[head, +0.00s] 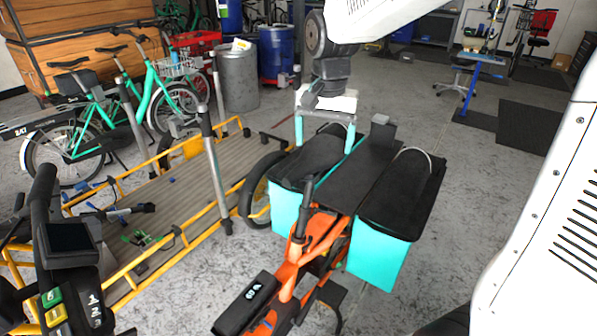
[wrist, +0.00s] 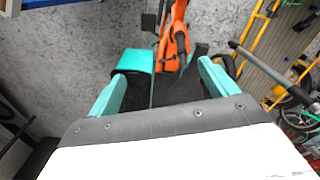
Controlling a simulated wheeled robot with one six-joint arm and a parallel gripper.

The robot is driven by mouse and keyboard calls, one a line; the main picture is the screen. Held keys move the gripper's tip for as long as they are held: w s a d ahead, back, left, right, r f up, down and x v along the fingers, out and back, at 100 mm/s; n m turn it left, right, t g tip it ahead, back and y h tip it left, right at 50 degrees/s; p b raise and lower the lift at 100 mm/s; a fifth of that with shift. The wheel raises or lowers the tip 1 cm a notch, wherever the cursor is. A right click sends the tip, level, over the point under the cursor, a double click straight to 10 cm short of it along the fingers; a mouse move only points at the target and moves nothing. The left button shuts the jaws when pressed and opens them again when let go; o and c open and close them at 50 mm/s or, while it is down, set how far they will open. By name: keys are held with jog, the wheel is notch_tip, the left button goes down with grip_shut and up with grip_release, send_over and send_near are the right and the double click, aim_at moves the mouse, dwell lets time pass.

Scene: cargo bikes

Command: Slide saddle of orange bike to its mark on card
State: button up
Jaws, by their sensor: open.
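The orange bike (head: 290,262) stands at the lower middle of the head view. A dark upright part (head: 303,205) rises from its frame and looks like a seat post; I cannot make out a clear saddle shape on it. No card with a mark can be told apart on this bike. My gripper (head: 324,134) is open and empty, its two teal fingers pointing down over the bike's black rear rack and bags. In the wrist view my gripper (wrist: 162,74) has the orange frame (wrist: 172,38) beyond its fingers.
Teal bags with black lids (head: 378,252) flank the bike's rear. A yellow-railed platform (head: 165,205) with a grey post (head: 213,170) stands left.

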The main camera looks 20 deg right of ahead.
aim_at(298, 168)
jog(key=w+f+m, duration=0.1)
jog(key=w+f, duration=0.2)
jog(key=w, duration=0.1)
jog(key=w+a+f+m, duration=0.1)
jog(key=w+f, duration=0.2)
jog(key=w, duration=0.1)
jog(key=w+f+m, duration=0.2)
jog(key=w+f, duration=0.2)
jog(key=w, duration=0.1)
jog(key=shift+a+f, duration=0.1)
jog(key=shift+a, duration=0.05)
notch_tip(298, 168, down, 8)
jog(key=shift+r, duration=0.15)
jog(key=c, duration=1.4)
jog(key=r, duration=0.1)
jog(key=w+d+r, duration=0.1)
jog(key=r, duration=0.3)
jog(key=shift+w+d+r, duration=0.2)
jog(key=shift+r, duration=0.05)
jog(key=o, duration=1.3)
jog(key=shift+r, duration=0.1)
jog(key=shift+o, duration=0.5)
jog(key=shift+s, duration=0.1)
